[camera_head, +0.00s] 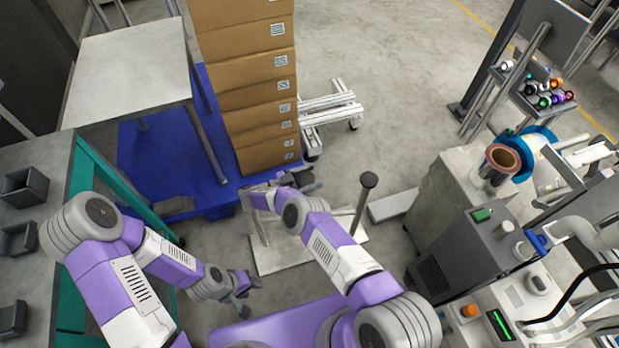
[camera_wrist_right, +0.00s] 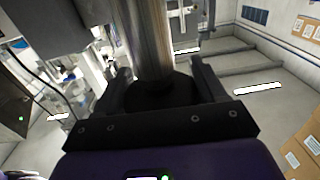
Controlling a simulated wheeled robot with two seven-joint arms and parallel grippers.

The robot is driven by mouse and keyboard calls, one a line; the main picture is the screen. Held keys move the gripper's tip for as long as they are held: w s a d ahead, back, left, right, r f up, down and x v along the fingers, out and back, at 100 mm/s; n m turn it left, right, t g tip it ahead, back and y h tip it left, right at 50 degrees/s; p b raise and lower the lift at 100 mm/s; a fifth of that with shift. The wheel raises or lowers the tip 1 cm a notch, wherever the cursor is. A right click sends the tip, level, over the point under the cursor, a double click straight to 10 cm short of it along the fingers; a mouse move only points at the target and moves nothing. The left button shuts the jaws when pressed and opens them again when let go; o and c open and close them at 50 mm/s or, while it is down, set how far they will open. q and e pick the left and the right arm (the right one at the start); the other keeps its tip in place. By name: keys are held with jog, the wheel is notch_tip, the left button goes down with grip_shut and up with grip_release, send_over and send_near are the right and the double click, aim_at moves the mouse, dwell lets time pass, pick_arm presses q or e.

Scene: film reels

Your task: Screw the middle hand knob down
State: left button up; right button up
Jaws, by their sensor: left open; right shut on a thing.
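My right gripper (camera_head: 304,181) is raised over a pale base plate (camera_head: 285,265) on the floor. In the right wrist view, my right gripper (camera_wrist_right: 161,82) is shut on a dark round knob (camera_wrist_right: 158,98) with a shiny metal post (camera_wrist_right: 149,40) rising in the picture from it. The fingers lie on either side of the knob. In the head view my arm and gripper hide most of this knob. Another post with a dark knob (camera_head: 368,180) stands upright to the right. My left gripper (camera_head: 243,292) is open and empty, low beside the green-framed table.
A stack of cartons (camera_head: 255,90) stands on a blue platform (camera_head: 170,165) behind the plate. A grey machine (camera_head: 462,255) is at right, with a copper-coloured reel (camera_head: 502,158) beyond it. Grey bins (camera_head: 24,187) are at left. Open floor lies behind the right post.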

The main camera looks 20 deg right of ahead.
jog(key=shift+w+r, duration=0.15)
jog(key=shift+r, duration=0.1)
jog(key=o, duration=1)
jog(key=shift+d, duration=0.1)
jog(key=shift+f, duration=0.15)
